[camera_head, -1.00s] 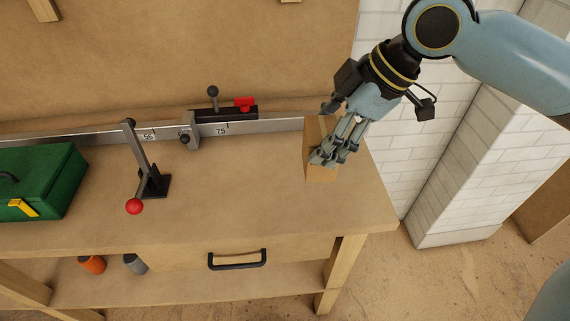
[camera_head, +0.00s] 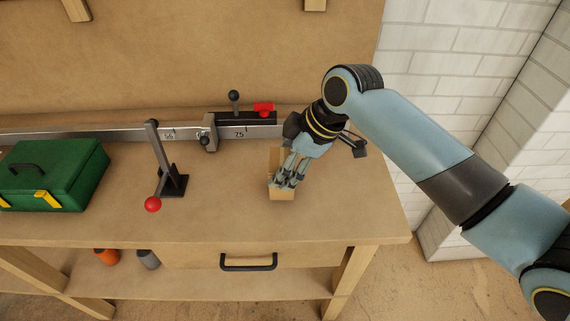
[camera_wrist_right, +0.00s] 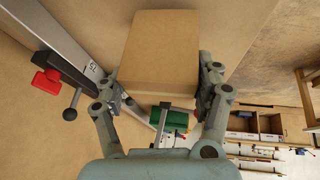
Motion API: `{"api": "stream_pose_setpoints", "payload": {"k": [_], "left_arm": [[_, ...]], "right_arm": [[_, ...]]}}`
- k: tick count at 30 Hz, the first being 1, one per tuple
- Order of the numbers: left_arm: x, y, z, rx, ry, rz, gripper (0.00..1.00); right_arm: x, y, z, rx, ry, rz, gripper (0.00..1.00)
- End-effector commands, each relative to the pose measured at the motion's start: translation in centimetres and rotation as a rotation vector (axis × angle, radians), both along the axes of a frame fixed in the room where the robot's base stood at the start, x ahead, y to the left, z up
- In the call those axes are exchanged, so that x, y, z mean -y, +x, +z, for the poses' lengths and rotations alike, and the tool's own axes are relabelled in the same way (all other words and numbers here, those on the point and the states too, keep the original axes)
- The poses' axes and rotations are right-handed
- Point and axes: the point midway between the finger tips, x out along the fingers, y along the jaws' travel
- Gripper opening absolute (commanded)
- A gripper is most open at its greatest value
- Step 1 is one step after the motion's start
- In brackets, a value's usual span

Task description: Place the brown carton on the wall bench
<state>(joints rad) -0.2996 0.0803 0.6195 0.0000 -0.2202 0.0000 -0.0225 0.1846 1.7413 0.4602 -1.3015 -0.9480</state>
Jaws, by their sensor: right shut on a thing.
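The brown carton (camera_head: 281,194) is in my right gripper (camera_head: 287,181), over the right part of the wall bench (camera_head: 330,205) in the head view. In the right wrist view the carton (camera_wrist_right: 160,55) sits between the two fingers of the right gripper (camera_wrist_right: 163,100), which are shut on its sides. The carton's base is close to the bench top; I cannot tell whether it touches. The fingers hide part of the carton in the head view. My left gripper is not in view.
A metal rail (camera_head: 90,135) with a black-and-red stop (camera_head: 245,115) runs along the bench's back. A lever with a red knob (camera_head: 153,204) and a green toolbox (camera_head: 55,172) stand left of the carton. Bare bench top lies around the carton's front and right.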

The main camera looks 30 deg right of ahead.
Motion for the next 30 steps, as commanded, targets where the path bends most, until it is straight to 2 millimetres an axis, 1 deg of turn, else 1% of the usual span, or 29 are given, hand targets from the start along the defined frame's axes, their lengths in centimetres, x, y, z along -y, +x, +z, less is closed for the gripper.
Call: {"api": "stream_pose_setpoints", "payload": {"k": [1,4,13,14,15,19,26,30], "left_arm": [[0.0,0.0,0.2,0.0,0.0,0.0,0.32],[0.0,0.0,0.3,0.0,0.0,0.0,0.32],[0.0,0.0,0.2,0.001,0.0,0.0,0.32],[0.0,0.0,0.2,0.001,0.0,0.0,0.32],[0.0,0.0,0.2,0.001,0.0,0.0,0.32],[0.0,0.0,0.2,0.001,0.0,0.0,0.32],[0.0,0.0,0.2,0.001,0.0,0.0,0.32],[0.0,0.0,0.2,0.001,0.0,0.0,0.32]], "right_arm": [[0.0,0.0,-0.6,-0.001,0.001,0.0,0.13],[0.0,0.0,-1.4,0.001,0.002,-0.001,0.13],[0.0,0.0,-1.6,0.003,0.001,-0.001,0.13],[0.0,0.0,-1.6,0.001,0.0,0.0,0.72],[0.0,0.0,-1.6,0.001,0.0,0.0,0.77],[0.0,0.0,-1.6,0.001,0.0,0.0,0.94],[0.0,0.0,-1.5,0.001,0.0,0.0,0.94],[0.3,-0.2,-1.0,0.001,-0.002,0.0,0.94]]}}
